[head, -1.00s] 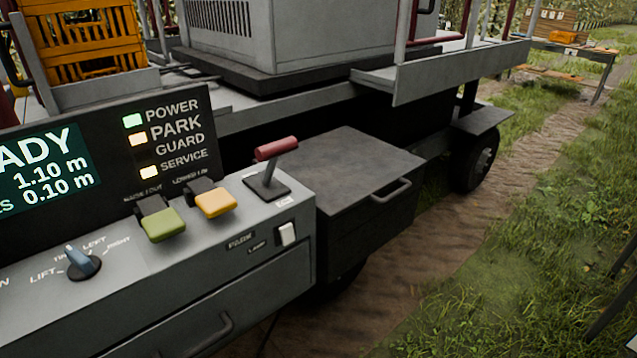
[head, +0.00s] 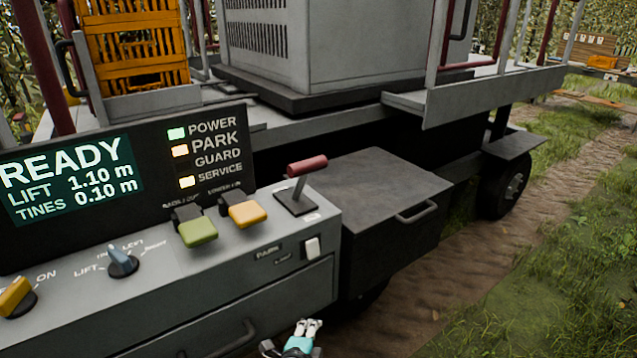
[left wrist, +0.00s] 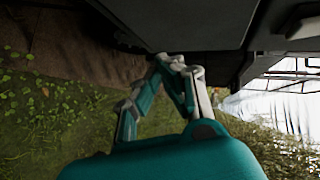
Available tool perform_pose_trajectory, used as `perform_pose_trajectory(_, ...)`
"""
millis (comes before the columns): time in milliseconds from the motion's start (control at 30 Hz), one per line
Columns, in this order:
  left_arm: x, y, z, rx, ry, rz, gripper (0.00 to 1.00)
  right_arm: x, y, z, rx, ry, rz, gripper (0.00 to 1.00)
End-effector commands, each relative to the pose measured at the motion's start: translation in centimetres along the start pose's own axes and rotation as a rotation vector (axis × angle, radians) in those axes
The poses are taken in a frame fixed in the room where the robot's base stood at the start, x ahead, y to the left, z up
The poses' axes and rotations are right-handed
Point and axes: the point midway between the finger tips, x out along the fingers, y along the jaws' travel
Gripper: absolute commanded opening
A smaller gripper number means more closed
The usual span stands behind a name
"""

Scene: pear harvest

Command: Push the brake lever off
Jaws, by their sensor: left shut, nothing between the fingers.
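The brake lever with a red grip (head: 306,166) stands on a dark base plate at the right end of the grey control console (head: 215,270). Its grip is at the top of a short grey stem. My left gripper (head: 308,325) is at the bottom of the head view, in front of the console and below the lever, apart from it. Its fingers are shut and empty; the left wrist view also shows the fingertips (left wrist: 172,62) together, near a dark panel. The lever is not seen in the left wrist view. My right gripper is in neither view.
A green paddle (head: 198,233) and a yellow paddle (head: 244,214) stand left of the lever. The screen (head: 75,180) reads READY, with a lit PARK lamp (head: 180,151). A dark box (head: 385,195) adjoins on the right.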

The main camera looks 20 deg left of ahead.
Motion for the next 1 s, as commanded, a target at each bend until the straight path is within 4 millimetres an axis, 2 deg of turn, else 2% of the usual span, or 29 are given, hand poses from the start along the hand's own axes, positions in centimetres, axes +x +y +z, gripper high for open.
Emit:
perform_pose_trajectory(33, -0.8, -4.8, -1.2, 0.052, 0.011, -0.09, 0.0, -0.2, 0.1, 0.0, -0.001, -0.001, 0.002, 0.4)
perform_pose_trajectory(100, -2.3, -10.3, -2.4, 0.124, 0.01, -0.204, 0.0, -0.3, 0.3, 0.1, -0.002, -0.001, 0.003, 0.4)
perform_pose_trajectory(200, -5.0, -17.1, -3.8, 0.206, -0.006, -0.351, 0.0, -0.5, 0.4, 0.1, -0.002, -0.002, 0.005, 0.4)
perform_pose_trajectory(300, -7.8, -22.0, -4.6, 0.261, -0.027, -0.467, 0.0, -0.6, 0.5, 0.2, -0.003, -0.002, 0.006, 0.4)
perform_pose_trajectory(400, -10.0, -25.1, -5.0, 0.293, -0.047, -0.544, 0.0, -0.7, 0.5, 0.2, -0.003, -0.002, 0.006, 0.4)
perform_pose_trajectory(500, -11.3, -26.8, -5.2, 0.309, -0.058, -0.587, 0.0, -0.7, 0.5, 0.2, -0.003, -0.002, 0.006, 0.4)
perform_pose_trajectory(567, -11.6, -27.2, -5.3, 0.314, -0.062, -0.598, 0.0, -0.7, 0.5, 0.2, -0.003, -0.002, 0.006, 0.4)
perform_pose_trajectory(1000, -11.2, -27.7, -5.3, 0.315, -0.063, -0.6, 0.0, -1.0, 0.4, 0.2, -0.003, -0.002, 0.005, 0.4)
